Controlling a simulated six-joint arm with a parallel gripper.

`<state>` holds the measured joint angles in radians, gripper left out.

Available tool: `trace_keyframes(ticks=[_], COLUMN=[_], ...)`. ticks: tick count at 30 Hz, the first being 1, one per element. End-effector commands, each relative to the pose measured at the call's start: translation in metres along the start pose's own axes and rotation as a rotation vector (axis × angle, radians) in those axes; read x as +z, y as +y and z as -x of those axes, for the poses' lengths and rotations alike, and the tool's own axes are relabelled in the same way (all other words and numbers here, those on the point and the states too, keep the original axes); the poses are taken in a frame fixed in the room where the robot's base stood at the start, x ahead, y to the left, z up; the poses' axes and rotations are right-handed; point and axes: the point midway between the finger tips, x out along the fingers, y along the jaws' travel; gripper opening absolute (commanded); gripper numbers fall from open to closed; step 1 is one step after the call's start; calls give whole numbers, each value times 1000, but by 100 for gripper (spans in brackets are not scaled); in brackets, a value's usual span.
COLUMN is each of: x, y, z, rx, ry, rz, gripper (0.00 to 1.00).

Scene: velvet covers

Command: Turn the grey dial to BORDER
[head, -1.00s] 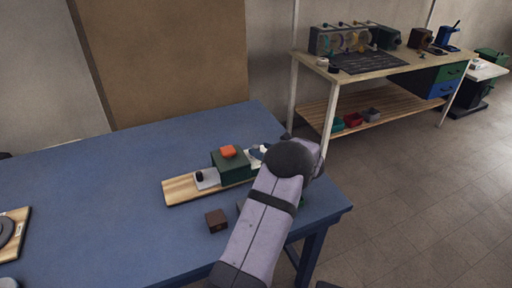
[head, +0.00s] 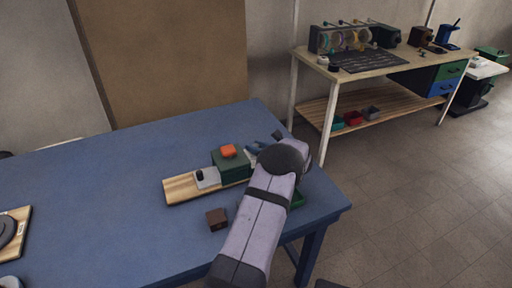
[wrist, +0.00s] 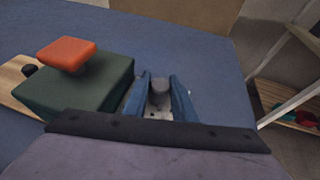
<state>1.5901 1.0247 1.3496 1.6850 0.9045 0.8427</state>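The grey dial (wrist: 160,91) shows in the wrist view as a short round knob on a pale plate (wrist: 154,113) with dark marks. My gripper (wrist: 159,80) has its two blue fingers apart, one on each side of the knob. A narrow gap seems to show beside the knob, so I see no firm grip. In the head view my gripper (head: 262,147) is at the right end of the wooden board, and my arm hides most of the dial. The word BORDER and the dial's pointer cannot be read.
A green box (head: 231,166) with an orange button (head: 228,151) stands close left of my gripper. Left of it, a pale block (head: 208,178) with a black knob sits on the wooden board (head: 180,190). A brown block (head: 217,219) lies in front. The blue table (head: 100,190) is mostly clear.

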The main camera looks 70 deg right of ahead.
Motion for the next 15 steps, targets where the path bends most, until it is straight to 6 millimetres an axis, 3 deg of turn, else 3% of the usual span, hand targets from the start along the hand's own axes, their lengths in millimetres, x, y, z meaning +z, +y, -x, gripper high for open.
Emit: trace_keyframes(ticks=[15], x=[1], y=[-2], z=[-2], rx=[188], ry=[-12], rz=[82], gripper=[2])
